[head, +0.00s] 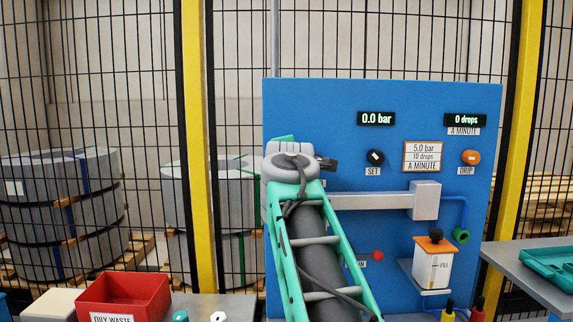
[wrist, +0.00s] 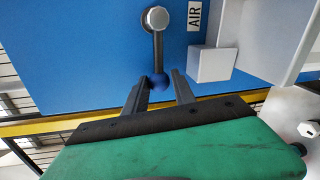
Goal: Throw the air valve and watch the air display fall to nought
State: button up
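In the head view my arm hides the valve, and my gripper's fingers are not clearly seen. The air display (head: 376,118) on the blue panel (head: 320,105) reads 0.0 bar.
A second display (head: 465,120) reads 0 drops a minute. Below are the SET knob (head: 375,157), orange DRIP knob (head: 470,157), a card (head: 422,156) and a grey box (head: 425,200). A red oily-waste bin (head: 125,292) stands left. A grey block (wrist: 212,64) juts out beside the lever.

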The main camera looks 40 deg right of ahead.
jog(key=o, duration=0.4)
jog(key=v, duration=0.7)
jog(key=shift+s+a+b, duration=0.2)
jog(key=shift+s+b, duration=0.1)
jog(key=shift+b, duration=0.1)
